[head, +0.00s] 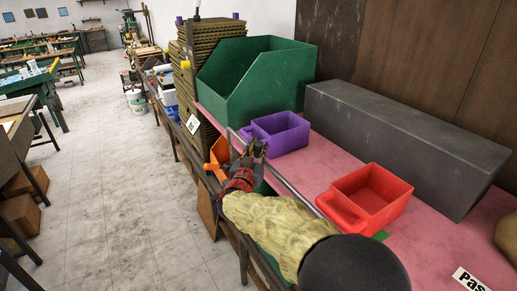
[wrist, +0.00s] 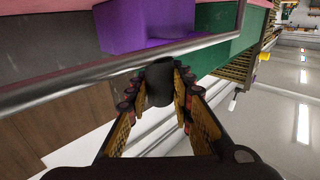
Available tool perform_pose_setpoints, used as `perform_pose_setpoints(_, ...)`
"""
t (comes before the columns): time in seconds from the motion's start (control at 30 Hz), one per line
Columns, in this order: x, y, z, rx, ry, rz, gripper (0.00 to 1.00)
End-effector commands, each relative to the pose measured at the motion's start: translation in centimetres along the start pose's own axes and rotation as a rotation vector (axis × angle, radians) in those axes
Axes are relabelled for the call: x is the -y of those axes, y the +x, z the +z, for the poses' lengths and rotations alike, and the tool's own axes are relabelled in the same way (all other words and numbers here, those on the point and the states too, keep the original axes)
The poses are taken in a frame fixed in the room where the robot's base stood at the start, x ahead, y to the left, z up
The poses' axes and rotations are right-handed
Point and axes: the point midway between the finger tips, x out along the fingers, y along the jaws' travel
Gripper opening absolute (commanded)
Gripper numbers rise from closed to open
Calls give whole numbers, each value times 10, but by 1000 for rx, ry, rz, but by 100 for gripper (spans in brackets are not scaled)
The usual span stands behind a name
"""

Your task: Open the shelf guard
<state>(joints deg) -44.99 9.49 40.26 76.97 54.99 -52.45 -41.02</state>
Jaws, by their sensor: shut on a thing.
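The shelf guard is a thin grey metal rail (head: 293,190) along the front edge of the pink shelf. It crosses the wrist view as a bright bar (wrist: 75,84). My gripper (head: 256,150) is at the guard's far part, in front of the purple bin. In the wrist view my gripper (wrist: 160,88) has its fingers on both sides of a short dark rounded piece (wrist: 159,76) at the rail, which looks like the guard's handle. My arm hides part of the rail in the head view.
A purple bin (head: 281,134), a red bin (head: 369,195) and a large green bin (head: 262,75) stand on the pink shelf (head: 311,168). A long dark grey box (head: 400,140) lies behind. An orange bin (head: 219,152) sits lower left of the rail.

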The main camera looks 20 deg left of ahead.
Motion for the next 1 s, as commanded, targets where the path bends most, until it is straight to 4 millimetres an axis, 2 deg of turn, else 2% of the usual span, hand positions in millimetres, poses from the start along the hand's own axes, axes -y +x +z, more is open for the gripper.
perform_pose_setpoints(0.23, 0, 0, 0, 0, 0, 0, 0)
perform_pose_setpoints(0.73, 0, 0, 0, -1, -1, -1, 0)
perform_pose_setpoints(1.0, 7, -6, 3, -45, -46, -2, 0)
